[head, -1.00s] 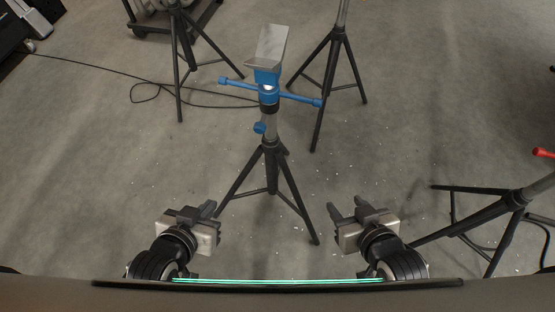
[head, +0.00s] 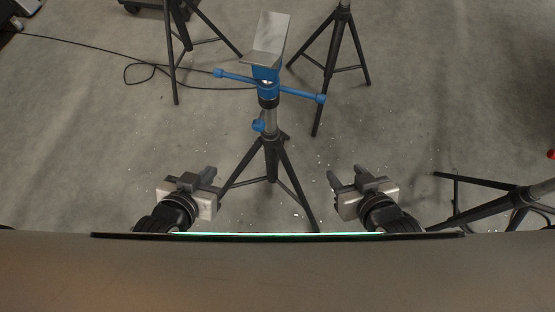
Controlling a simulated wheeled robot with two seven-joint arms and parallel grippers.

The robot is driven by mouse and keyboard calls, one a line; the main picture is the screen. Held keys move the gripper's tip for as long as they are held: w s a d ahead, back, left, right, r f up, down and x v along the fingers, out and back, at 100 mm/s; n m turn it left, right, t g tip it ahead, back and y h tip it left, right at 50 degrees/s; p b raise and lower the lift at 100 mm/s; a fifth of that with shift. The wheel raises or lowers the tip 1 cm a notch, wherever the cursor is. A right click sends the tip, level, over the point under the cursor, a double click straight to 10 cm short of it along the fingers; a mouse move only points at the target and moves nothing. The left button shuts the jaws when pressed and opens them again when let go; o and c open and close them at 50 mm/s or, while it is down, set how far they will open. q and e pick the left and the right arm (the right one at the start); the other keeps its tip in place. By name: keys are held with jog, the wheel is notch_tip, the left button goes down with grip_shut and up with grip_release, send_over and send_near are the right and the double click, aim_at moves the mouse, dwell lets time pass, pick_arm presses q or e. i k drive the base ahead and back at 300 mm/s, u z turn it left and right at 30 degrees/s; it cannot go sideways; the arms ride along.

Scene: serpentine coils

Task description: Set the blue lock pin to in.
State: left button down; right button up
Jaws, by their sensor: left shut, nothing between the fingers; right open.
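A tripod stand (head: 271,155) with black legs stands ahead in the middle of the head view. On its post is a blue knob (head: 259,125), which looks like the blue lock pin; how far in it sits I cannot tell. Above it are a blue collar with a long blue crossbar (head: 300,94) and a tilted grey metal plate (head: 266,40). My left gripper (head: 210,179) is shut and empty, low and left of the stand. My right gripper (head: 346,177) is open and empty, low and right of the stand. Both are apart from the stand.
Other black tripods stand at the back left (head: 174,50), back right (head: 334,70) and right (head: 500,205). A thin black cable (head: 85,53) lies on the concrete floor at the left. The floor between my grippers and the stand is open apart from its legs.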

aim_at(258, 125)
jog(key=k, duration=1)
